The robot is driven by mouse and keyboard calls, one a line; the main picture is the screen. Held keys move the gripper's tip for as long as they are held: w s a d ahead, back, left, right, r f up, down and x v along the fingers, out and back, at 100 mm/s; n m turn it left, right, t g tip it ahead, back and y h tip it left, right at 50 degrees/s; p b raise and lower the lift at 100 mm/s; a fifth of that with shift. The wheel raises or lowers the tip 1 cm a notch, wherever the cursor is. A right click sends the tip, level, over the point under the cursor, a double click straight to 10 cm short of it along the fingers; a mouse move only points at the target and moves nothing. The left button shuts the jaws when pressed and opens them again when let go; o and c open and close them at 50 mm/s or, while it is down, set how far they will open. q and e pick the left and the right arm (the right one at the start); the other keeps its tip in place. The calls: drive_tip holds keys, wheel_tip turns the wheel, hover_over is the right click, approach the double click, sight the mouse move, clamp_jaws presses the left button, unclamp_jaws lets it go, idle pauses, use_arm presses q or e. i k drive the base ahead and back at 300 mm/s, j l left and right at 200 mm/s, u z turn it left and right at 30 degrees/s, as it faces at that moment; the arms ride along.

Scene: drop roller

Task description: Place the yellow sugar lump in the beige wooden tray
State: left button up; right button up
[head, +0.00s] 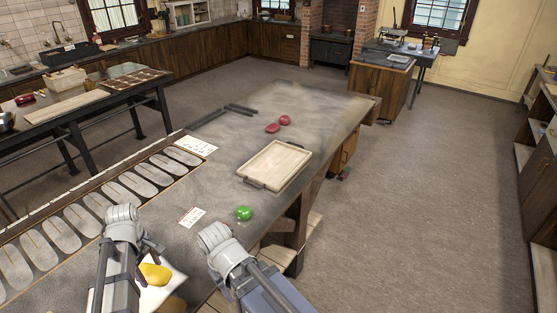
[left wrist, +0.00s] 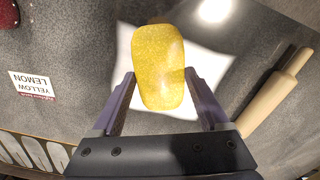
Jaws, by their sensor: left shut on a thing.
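The yellow sugar lump (head: 155,273) is a rounded, glittery block. My left gripper (head: 146,262) is shut on it, low in the head view, above a white square sheet. In the left wrist view the lump (left wrist: 158,65) sits between the two fingers (left wrist: 160,95) and sticks out past their tips. The beige wooden tray (head: 275,165) lies on the grey worktop, farther off and to the right of the left gripper. It looks empty and has dark handles at its ends. My right arm shows at the bottom middle, but its gripper cannot be made out.
A green lump (head: 244,213) lies near the tray's front. Two red lumps (head: 285,119) (head: 271,128) lie beyond the tray. Printed cards (head: 192,217) (head: 197,146) and dark bars (head: 208,119) lie on the worktop. A wooden rolling pin (left wrist: 278,92) is right in the wrist view.

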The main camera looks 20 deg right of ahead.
sight(276, 165)
drive_tip(key=i+l, duration=0.1)
drive_tip(key=l, duration=0.25)
drive_tip(key=i+l+z, duration=0.1)
drive_tip(key=l, duration=0.25)
drive_tip(key=i+l, duration=0.15)
drive_tip(key=l, duration=0.15)
drive_tip(key=i+l+z, duration=0.15)
drive_tip(key=l, duration=0.2)
drive_tip(key=i+l+z, duration=0.15)
drive_tip(key=i+l, duration=0.4)
drive_tip(key=i+j, duration=0.1)
drive_tip(key=i, duration=0.2)
drive_tip(key=i+j+z, duration=0.15)
drive_tip(key=i+l, duration=0.05)
drive_tip(key=i, duration=0.05)
